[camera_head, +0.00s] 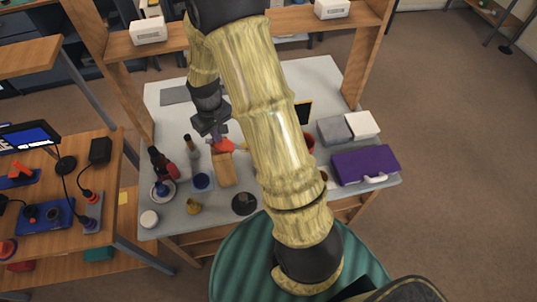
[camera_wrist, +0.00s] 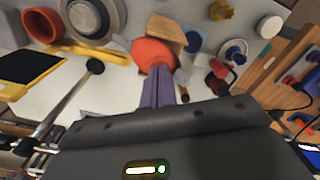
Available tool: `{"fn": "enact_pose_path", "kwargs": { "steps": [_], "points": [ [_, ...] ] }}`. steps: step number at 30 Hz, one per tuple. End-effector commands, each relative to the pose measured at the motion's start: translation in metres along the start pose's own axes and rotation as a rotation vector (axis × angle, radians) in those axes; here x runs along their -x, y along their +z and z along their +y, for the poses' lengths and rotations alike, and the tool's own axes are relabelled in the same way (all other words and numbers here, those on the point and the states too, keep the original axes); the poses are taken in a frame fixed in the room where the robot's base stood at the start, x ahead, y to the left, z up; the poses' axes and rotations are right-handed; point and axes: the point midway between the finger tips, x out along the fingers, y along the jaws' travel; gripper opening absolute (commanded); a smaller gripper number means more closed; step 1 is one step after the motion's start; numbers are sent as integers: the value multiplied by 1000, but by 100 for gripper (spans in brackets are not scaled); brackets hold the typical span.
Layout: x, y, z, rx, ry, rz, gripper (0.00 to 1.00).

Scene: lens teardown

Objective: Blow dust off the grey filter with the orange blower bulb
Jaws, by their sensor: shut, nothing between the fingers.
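The orange blower bulb (camera_head: 222,146) sits at the far end of a wooden block (camera_head: 223,170) on the table. In the wrist view the bulb (camera_wrist: 153,53) is just beyond my fingertips, partly over the wooden block (camera_wrist: 170,33). My gripper (camera_wrist: 160,78) is shut and empty, its fingers pointing at the bulb; I cannot tell whether they touch it. In the head view my gripper (camera_head: 212,128) is above and beside the bulb. I cannot pick out the grey filter with certainty; a round grey part (camera_wrist: 92,15) shows at the wrist view's top edge.
A purple case (camera_head: 365,165) and grey and white boxes (camera_head: 334,130) stand on the right. A blue-topped cup (camera_head: 202,182), bottles (camera_head: 157,160) and a black disc (camera_head: 244,204) are near the block. My arm hides the table's middle.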

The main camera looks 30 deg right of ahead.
Motion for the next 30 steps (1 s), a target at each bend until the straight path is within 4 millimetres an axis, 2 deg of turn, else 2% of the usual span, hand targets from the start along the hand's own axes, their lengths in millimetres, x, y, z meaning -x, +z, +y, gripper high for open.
{"fn": "enact_pose_path", "kwargs": {
  "steps": [5, 17, 30],
  "points": [
    [4, 1, 0, 0, -1, -2, 0],
    [29, 0, 0, 0, -1, -1, 0],
    [30, 0, 0, 0, 0, -1, 0]
  ]
}}
